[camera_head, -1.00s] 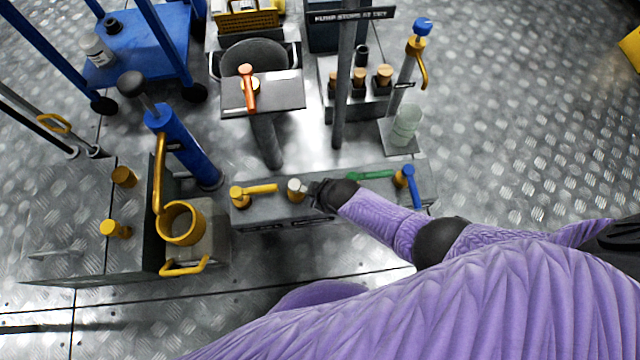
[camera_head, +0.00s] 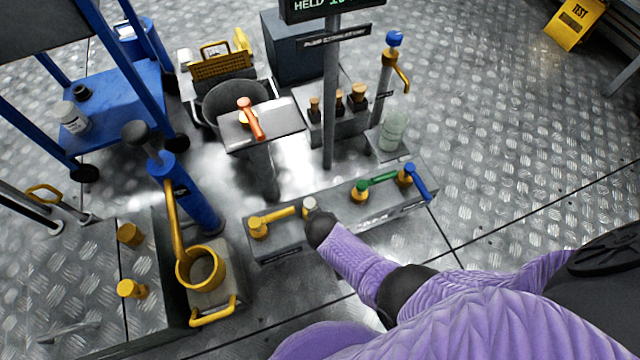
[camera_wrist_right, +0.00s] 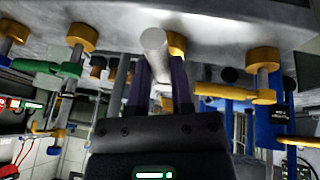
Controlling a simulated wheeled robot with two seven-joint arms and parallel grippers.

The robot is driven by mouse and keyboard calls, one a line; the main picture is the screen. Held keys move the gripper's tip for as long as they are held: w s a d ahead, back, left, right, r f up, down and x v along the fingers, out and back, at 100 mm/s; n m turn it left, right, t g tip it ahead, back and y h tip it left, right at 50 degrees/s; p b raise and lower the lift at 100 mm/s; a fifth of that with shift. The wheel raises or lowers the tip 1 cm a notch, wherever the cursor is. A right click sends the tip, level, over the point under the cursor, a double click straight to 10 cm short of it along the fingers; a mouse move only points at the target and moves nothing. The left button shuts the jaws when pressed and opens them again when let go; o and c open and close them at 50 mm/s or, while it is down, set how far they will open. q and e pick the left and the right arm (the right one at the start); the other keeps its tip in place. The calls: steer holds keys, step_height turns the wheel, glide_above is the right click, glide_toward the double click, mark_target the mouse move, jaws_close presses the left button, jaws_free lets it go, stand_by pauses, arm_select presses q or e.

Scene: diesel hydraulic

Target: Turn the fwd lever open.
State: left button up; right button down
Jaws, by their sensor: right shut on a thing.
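A low grey valve bench (camera_head: 285,240) carries a row of levers in the head view. The pale-capped lever post (camera_head: 310,204) is second from the left, and its handle is hidden by my right gripper (camera_head: 319,232). I cannot read which label is fwd. In the right wrist view, the pale lever (camera_wrist_right: 154,45) lies between the fingers of my right gripper (camera_wrist_right: 158,85), which is shut on it. Behind the pale lever shows a yellow collar (camera_wrist_right: 176,44). My left gripper is not in view.
On the bench, a yellow lever (camera_head: 272,221) stands left, a green lever (camera_head: 378,181) and a blue lever (camera_head: 417,184) right. An orange-red lever (camera_head: 252,118) tops a pedestal behind. A sign pole (camera_head: 329,110) and a blue pump cylinder (camera_head: 188,195) stand nearby.

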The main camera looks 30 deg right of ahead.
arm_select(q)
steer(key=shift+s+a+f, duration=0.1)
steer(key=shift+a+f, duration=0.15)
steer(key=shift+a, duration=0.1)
arm_select(e)
steer(key=shift+a+m, duration=0.4)
steer(key=shift+m, duration=0.2)
steer(key=shift+a+h, duration=0.1)
steer(key=shift+h, duration=0.2)
steer(key=c, duration=0.5)
jaws_free()
steer(key=shift+w, duration=0.1)
arm_select(q)
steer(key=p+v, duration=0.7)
steer(key=p, duration=0.1)
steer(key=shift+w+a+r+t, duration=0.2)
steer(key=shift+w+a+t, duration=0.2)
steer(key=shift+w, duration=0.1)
arm_select(e)
steer(key=v, duration=1)
steer(key=shift+w, duration=0.1)
steer(key=shift+f, duration=0.1)
